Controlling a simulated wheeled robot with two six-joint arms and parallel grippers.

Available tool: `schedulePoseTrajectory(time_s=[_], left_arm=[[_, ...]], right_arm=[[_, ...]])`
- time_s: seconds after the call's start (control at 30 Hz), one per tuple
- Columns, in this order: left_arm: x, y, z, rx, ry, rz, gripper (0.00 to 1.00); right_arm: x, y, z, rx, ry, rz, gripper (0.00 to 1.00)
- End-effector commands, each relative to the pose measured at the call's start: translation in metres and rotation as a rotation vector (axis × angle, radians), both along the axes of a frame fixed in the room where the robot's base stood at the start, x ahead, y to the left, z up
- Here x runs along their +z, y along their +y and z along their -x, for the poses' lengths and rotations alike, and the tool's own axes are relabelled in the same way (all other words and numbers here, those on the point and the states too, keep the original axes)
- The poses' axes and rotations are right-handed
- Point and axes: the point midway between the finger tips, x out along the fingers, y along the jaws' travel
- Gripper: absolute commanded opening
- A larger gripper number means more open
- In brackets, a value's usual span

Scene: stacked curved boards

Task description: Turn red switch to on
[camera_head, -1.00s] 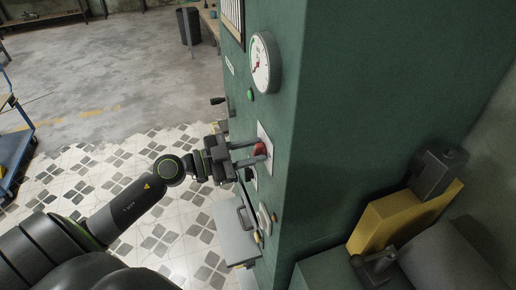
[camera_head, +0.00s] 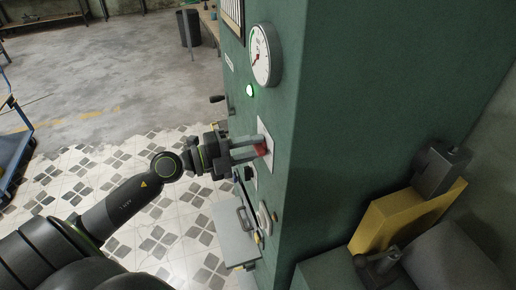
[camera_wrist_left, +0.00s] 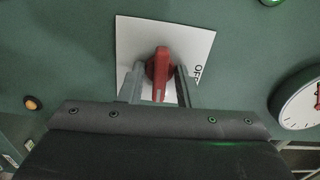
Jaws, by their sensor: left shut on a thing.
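The red switch (camera_head: 261,148) is a rotary knob on a white plate on the green cabinet's side. In the left wrist view the red switch (camera_wrist_left: 160,70) has its handle running up and down the picture, on the white plate (camera_wrist_left: 190,36) with partly hidden lettering at its right. My left gripper (camera_head: 258,149) reaches the switch from the left, and its fingers (camera_wrist_left: 158,84) stand on both sides of the handle, shut on it. The round green lamp (camera_head: 250,91) above the switch is brightly lit. My right gripper is not in view.
A white dial gauge (camera_head: 260,55) is above the switch on the green cabinet (camera_head: 340,110). A yellow-and-grey machine (camera_head: 405,215) stands at right. Tiled floor is open at left.

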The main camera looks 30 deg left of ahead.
Motion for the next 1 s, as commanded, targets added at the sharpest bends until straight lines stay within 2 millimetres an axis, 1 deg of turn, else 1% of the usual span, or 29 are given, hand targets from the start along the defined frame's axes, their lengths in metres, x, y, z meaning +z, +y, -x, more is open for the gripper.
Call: schedulePoseTrajectory(time_s=[0.07, 0.37, 0.6, 0.9, 0.97, 1.0], left_arm=[[0.000, 0.000, 0.000, 0.000, -0.005, -0.009, 0.35], [-0.002, 0.002, 0.002, 0.000, -0.003, -0.007, 0.35], [-0.005, 0.016, 0.019, 0.000, 0.002, -0.010, 0.35], [-0.003, 0.028, 0.033, -0.005, -0.003, -0.006, 0.35], [-0.003, 0.030, 0.036, -0.001, 0.000, -0.008, 0.35], [0.000, 0.032, 0.037, 0.001, 0.003, -0.005, 0.35]], right_arm=[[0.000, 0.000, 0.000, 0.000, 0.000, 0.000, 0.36], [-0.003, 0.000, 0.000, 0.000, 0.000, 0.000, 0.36], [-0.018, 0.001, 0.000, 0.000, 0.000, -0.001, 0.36], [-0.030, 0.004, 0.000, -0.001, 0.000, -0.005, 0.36], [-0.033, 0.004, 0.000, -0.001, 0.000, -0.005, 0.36], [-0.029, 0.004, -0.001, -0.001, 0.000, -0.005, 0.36]])
